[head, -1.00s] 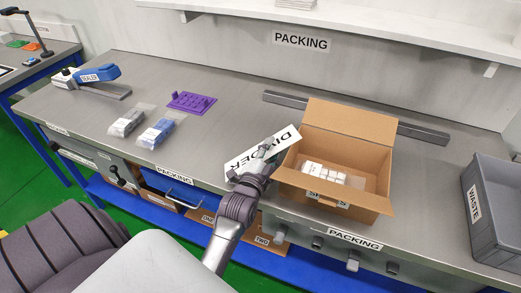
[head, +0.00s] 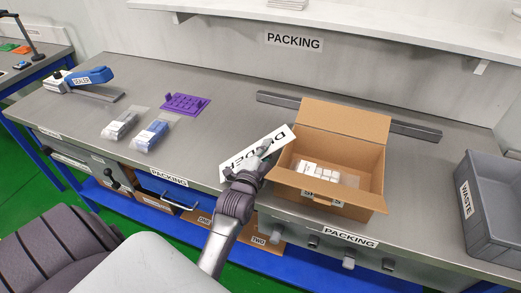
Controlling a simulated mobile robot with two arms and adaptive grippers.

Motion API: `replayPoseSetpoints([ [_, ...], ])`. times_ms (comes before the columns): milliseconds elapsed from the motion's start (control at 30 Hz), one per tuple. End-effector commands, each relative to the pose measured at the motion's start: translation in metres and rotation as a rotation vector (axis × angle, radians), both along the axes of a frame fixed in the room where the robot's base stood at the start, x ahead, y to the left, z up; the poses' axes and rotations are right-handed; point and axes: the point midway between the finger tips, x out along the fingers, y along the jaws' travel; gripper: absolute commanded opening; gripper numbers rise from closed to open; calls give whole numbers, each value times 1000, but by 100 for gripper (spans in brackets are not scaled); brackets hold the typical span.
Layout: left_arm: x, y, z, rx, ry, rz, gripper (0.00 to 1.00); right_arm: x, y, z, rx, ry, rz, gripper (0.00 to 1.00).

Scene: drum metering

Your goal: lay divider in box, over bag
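The divider (head: 279,139) is a white flat card with its name in black letters. My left gripper (head: 264,151) is shut on it, just left of the open cardboard box (head: 357,189), and partly covers the lettering. The divider is tilted; I cannot tell its exact height above the bench. The box stands on the bench with its flaps open. A clear bag (head: 345,179) with several white pieces lies inside on the box floor. The front flap and wall hide part of the box's inside. My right gripper is not in view.
A grey waste bin (head: 492,229) stands at the right. Two bagged items (head: 152,134), a purple rack (head: 186,103) and a blue sealer (head: 91,77) are at the left. A metal bar (head: 275,98) lies behind the box. The bench middle is clear.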

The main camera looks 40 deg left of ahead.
Motion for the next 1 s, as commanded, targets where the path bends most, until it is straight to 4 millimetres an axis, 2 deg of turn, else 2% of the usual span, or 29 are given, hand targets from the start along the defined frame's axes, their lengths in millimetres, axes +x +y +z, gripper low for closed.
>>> replayPoseSetpoints([
  [167,0,0,24,2,-7,0,0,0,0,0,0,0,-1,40],
  [400,0,0,73,3,-8,0,0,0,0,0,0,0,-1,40],
  [500,1,0,88,3,-6,-1,0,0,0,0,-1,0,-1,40],
  [667,0,0,99,1,-4,0,0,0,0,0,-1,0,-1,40],
  [1000,0,0,100,1,-2,0,0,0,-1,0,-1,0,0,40],
])
